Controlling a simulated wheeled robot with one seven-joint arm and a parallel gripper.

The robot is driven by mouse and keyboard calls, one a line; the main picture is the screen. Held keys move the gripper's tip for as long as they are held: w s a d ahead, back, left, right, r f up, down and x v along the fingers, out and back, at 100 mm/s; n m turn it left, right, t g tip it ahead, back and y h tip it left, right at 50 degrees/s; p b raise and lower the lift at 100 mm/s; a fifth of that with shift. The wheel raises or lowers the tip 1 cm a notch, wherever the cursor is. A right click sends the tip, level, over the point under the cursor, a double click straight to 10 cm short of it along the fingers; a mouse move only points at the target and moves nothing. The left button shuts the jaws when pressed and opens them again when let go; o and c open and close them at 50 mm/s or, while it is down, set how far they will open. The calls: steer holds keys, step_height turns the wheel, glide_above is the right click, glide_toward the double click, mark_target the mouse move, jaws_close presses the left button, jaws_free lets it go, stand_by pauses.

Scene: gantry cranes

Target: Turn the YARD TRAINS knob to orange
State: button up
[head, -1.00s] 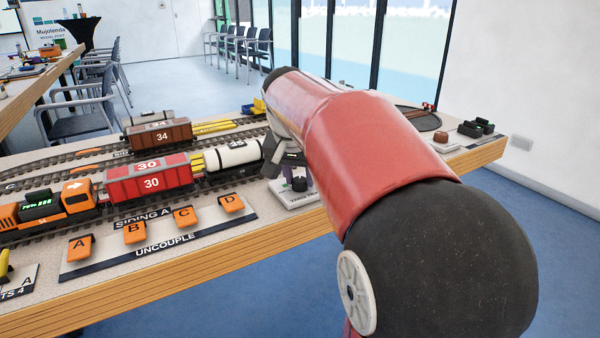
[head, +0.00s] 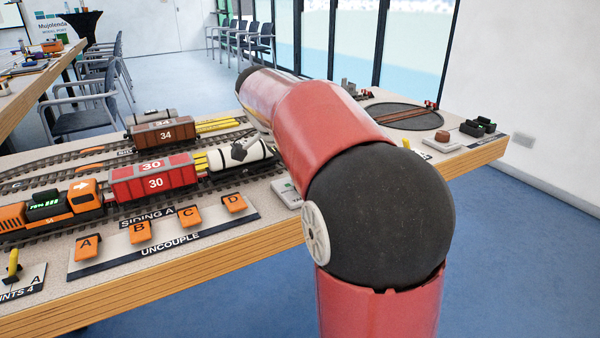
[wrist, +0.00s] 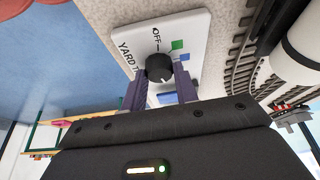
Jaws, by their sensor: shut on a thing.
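The YARD TRAINS knob (wrist: 160,67) is small, round and black. It stands on a white plate (wrist: 132,30) with an OFF mark and green and blue squares; no orange mark shows. A pale line shows on the knob's near side, but its exact setting is hard to tell. My gripper (wrist: 160,82) is shut on the knob, with a grey-purple finger at each side. The lower part of the plate is hidden by my gripper. In the head view only a corner of the plate (head: 287,193) shows; my arm hides the knob.
A white tank wagon (head: 238,157) stands on the track close behind the plate. The UNCOUPLE panel (head: 165,237) with orange levers is to the left. A dark turntable (head: 402,116) and a panel with a brown button (head: 441,137) lie to the right. The table's front edge is close.

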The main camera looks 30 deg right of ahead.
mark_target(286, 192)
steer(key=shift+m, duration=0.4)
steer(key=o, duration=1)
steer(key=shift+c, duration=0.2)
steer(key=v, duration=0.7)
steer(key=shift+a+r, duration=0.2)
steer(key=shift+r, duration=0.2)
